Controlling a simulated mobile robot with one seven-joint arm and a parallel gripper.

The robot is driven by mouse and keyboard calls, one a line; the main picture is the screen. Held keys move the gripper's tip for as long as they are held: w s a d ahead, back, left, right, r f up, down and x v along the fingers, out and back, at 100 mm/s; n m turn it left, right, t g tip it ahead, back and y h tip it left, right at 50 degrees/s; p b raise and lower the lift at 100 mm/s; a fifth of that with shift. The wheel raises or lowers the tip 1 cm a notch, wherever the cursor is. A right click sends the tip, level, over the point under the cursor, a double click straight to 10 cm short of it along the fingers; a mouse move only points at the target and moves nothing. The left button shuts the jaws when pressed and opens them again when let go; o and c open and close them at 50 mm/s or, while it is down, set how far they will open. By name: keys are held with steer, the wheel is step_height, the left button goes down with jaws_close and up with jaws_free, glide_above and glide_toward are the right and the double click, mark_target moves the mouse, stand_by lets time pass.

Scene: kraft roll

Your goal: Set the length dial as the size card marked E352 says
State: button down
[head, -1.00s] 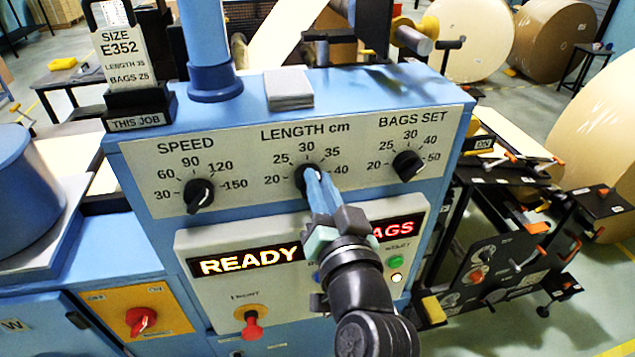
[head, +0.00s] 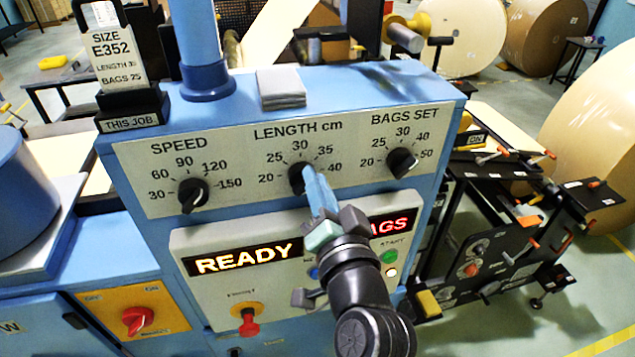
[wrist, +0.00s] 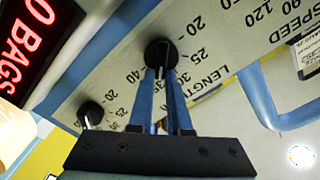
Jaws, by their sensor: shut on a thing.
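The size card marked E352 (head: 110,50) stands in the black THIS JOB holder at upper left. It reads BAGS 25; its length looks like 35, but the last digit is blurred. The black length dial (head: 297,178) is the middle knob on the blue machine's panel, scaled 20 to 40. My gripper (wrist: 161,68) is shut on this dial, its blue fingers on either side. In the wrist view the dial's white mark (wrist: 160,72) points down between the fingers, towards the 30–35 side; the exact setting is unclear, as the fingers cover part of the scale.
The speed dial (head: 193,195) is left of the length dial and the bags set dial (head: 402,162) right. Below are the READY display (head: 248,258), a red display partly behind my gripper, and a green start button (head: 389,256). A grey block (head: 281,88) lies on top.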

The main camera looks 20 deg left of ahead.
steer(key=c, duration=0.9)
jaws_free()
steer(key=shift+o, duration=0.2)
steer(key=shift+s, duration=0.1)
steer(key=b+v, duration=0.5)
steer(key=v, duration=0.8)
